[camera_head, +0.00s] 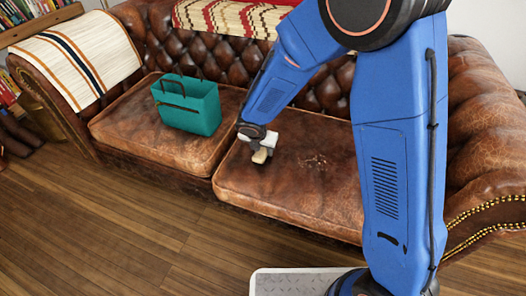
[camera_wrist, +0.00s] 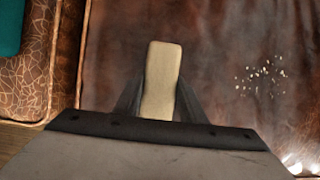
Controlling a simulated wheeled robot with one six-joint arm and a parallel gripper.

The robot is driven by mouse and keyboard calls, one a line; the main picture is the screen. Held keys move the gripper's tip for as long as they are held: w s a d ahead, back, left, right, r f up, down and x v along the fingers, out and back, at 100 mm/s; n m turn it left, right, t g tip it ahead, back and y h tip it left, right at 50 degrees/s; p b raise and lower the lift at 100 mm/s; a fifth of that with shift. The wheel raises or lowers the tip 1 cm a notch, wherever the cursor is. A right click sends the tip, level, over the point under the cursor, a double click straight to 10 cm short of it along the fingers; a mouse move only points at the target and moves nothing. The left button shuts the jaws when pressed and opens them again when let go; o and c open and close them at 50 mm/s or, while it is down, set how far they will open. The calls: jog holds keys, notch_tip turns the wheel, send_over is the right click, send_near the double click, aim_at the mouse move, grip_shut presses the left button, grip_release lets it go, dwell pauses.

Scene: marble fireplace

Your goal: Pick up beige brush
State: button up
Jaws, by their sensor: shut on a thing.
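The beige brush (camera_wrist: 162,75) is a pale, narrow block with a rounded end. In the wrist view it sits between the two dark fingers of my gripper (camera_wrist: 160,100), which is shut on it. In the head view the brush (camera_head: 260,156) shows small and pale below my gripper (camera_head: 262,146), over the front part of the right seat cushion (camera_head: 290,185). I cannot tell whether the brush touches the cushion. Its lower end is hidden by my gripper in the wrist view.
A teal bag (camera_head: 188,108) stands on the left seat cushion (camera_head: 115,130). Pale crumbs (camera_head: 313,160) lie on the right cushion, right of my gripper. The sofa's rolled right arm (camera_head: 490,150) rises at the right. The wooden floor (camera_head: 110,230) in front is clear.

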notch_tip(320, 180, up, 10)
jog(key=shift+r, duration=0.1)
dwell(0.4)
jog(key=shift+o, duration=1.2)
